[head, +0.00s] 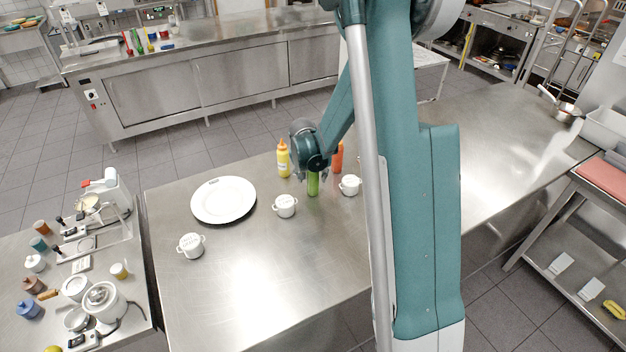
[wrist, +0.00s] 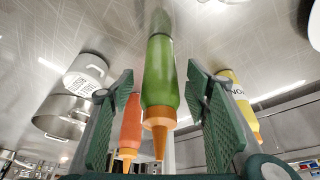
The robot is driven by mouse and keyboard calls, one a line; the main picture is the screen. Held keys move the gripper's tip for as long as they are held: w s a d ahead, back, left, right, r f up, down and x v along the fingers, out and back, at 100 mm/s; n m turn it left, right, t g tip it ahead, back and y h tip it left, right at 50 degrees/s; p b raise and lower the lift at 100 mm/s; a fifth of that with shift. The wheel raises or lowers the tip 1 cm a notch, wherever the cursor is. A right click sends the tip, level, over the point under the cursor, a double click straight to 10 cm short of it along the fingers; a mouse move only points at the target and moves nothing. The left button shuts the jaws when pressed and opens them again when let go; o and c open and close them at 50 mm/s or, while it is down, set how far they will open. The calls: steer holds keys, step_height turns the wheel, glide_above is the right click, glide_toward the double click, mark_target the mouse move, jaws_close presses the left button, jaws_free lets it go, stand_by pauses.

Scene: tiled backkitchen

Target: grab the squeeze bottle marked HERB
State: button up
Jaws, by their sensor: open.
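A green squeeze bottle (head: 313,187) with an orange nozzle stands on the steel table, partly covered by my gripper (head: 314,168) in the head view. No HERB marking can be read on it. In the wrist view the same green bottle (wrist: 161,75) lies between the two fingers of my gripper (wrist: 160,82). The fingers are open, one on each side, with visible gaps to the bottle. An orange-red squeeze bottle (head: 337,158) stands just behind to the right, and a yellow one (head: 283,160) behind to the left. The yellow bottle (wrist: 233,92) carries partly hidden lettering.
A white plate (head: 223,200) lies left. The table's front middle (head: 265,275) is clear.

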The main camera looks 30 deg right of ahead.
steer(key=shift+w+d+f, duration=0.15)
steer(key=shift+w+f, duration=0.05)
steer(key=shift+f, duration=0.5)
steer(key=c, duration=1.1)
steer(key=shift+r, duration=0.1)
steer(key=shift+r, duration=4.95)
